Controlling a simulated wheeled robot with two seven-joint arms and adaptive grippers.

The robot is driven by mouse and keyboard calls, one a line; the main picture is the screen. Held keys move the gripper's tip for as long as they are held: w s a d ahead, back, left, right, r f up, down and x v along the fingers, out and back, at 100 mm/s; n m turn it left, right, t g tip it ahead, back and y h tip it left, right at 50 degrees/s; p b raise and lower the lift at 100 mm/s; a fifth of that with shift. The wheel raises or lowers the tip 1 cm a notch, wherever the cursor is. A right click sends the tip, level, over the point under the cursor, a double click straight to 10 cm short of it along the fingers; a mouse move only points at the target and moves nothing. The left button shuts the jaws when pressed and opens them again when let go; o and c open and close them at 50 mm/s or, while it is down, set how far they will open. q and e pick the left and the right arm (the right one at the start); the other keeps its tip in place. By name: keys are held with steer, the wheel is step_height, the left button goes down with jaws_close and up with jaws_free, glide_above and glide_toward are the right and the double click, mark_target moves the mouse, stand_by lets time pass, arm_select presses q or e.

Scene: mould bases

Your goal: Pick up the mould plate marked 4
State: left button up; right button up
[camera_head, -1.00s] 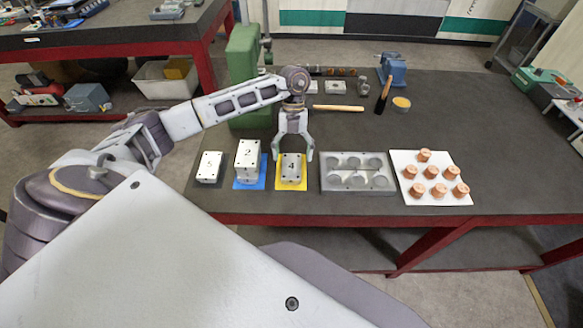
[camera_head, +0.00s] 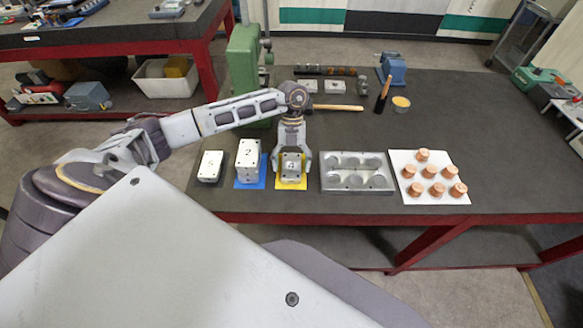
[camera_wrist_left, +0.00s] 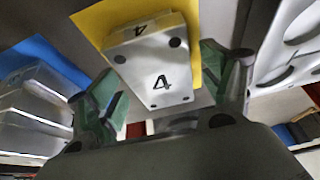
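The mould plate marked 4 (camera_head: 291,174) is a grey metal block lying on a yellow mat (camera_head: 291,186). Its 4 shows clearly in the left wrist view, where the plate (camera_wrist_left: 152,72) sits between my fingers. My left gripper (camera_head: 291,165) is lowered over the plate, one finger on each side. In the left wrist view my left gripper (camera_wrist_left: 160,85) is open, with gaps visible between the fingers and the plate. My right gripper is not in view.
A taller block marked 2 (camera_head: 248,158) on a blue mat (camera_head: 249,184) stands close on the left, with another low block (camera_head: 210,167) beyond it. A metal tray with round pockets (camera_head: 357,187) lies close on the right, then copper pieces on a white board (camera_head: 408,156).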

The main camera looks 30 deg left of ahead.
mark_target(292, 164)
arm_select(q)
steer(key=c, duration=1.3)
steer(key=shift+r, duration=0.2)
steer(key=shift+c, duration=0.2)
step_height(292, 164, up, 18)
steer(key=b, duration=0.1)
steer(key=shift+f+b, duration=0.15)
steer(key=shift+b, duration=0.25)
